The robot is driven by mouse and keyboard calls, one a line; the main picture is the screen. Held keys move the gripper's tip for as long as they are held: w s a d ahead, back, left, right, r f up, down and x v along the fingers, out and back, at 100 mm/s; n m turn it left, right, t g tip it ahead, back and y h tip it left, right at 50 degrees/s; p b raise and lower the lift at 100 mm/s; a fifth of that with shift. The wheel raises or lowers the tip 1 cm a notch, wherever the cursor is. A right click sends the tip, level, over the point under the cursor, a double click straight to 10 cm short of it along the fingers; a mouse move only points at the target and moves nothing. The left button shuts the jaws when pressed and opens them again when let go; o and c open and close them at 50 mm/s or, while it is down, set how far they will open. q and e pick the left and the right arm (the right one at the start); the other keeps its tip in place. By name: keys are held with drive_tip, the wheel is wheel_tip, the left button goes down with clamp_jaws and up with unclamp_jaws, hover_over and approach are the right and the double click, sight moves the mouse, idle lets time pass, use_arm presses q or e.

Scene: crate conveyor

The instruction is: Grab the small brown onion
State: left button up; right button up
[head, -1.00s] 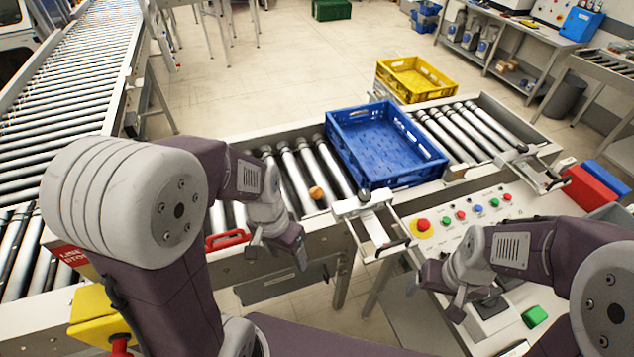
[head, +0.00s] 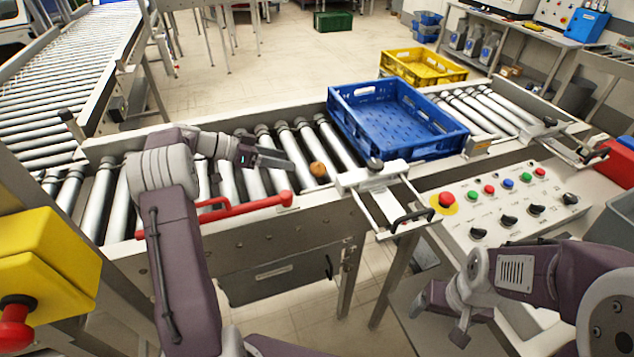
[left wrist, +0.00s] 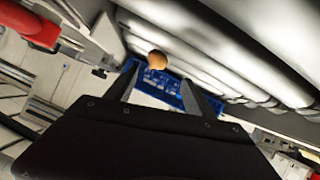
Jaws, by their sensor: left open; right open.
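The small brown onion (head: 317,168) rests on the conveyor rollers, left of the blue crate (head: 350,150). In the left wrist view the onion (left wrist: 157,59) shows just beyond the fingertips, in line with the gap between them. My left gripper (head: 285,161) is over the rollers just left of the onion, pointing right towards it. It is open and empty, with the onion a short way ahead. My right gripper (head: 440,315) is open and empty, low beside the control panel.
A red handle (head: 245,207) runs along the conveyor's front edge, near my left arm. A metal bracket with a black handle (head: 410,217) stands right of the onion. The control panel (head: 500,205) has several buttons. A yellow crate (head: 440,76) is behind the conveyor.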

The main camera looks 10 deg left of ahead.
sight(314, 164)
use_arm(q)
drive_tip(key=shift+d+r, duration=0.15)
drive_tip(key=shift+d, duration=0.1)
drive_tip(key=x, duration=0.4)
drive_tip(key=shift+a, duration=0.1)
drive_tip(key=x, duration=0.2)
drive_tip(key=p+x, duration=0.1)
drive_tip(key=x, duration=0.2)
drive_tip(key=shift+w+d+r, duration=0.1)
drive_tip(key=shift+d+r, duration=0.05)
drive_tip(key=shift+d, duration=0.1)
clamp_jaws()
